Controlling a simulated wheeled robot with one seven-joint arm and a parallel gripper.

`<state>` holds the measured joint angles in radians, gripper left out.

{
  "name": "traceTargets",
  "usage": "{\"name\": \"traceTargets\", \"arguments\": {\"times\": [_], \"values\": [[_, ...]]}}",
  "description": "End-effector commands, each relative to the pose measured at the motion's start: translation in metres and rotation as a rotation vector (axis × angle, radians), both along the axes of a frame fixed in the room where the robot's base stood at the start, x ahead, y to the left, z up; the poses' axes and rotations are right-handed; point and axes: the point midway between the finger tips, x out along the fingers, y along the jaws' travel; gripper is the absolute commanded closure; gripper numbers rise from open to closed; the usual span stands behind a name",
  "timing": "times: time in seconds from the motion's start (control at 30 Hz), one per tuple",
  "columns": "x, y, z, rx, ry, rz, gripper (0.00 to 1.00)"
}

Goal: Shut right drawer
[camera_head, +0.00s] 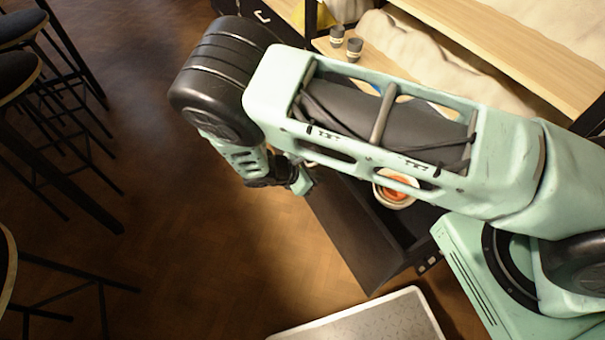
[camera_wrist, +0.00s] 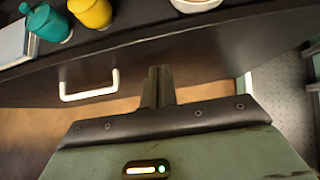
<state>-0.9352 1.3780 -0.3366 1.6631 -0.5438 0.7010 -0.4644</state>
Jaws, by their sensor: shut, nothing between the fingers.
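The right drawer is dark and stands pulled out. Its front panel (camera_head: 352,240) shows in the head view below my forearm, which hides part of the drawer. In the wrist view the outer face of the drawer front (camera_wrist: 215,62) spans the picture, with a white bar handle (camera_wrist: 90,88) on it. My gripper (camera_wrist: 158,72) is shut and empty, with its fingertips at the drawer front, to the right of the handle; I cannot tell whether they touch it. In the head view my gripper (camera_head: 303,183) is beside the drawer front's upper left end.
A white bowl with orange inside (camera_head: 395,190) sits in the drawer. The wrist view shows a teal bottle (camera_wrist: 48,23) and a yellow bottle (camera_wrist: 92,12) behind the front. Two small cups (camera_head: 354,48) stand on a wooden shelf. Stools (camera_head: 40,110) stand left; the floor between is clear.

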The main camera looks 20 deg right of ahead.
Motion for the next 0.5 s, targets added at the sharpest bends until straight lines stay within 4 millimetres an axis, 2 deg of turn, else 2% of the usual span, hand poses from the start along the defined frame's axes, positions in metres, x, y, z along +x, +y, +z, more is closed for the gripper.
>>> {"name": "traceTargets", "arguments": {"times": [0.1, 0.2, 0.5], "values": [[0.003, -0.017, 0.003, -0.001, -0.001, -0.002, 1.0], [0.006, -0.026, 0.003, -0.001, -0.001, -0.001, 1.0], [0.007, -0.032, 0.002, 0.001, -0.001, 0.0, 1.0]]}}
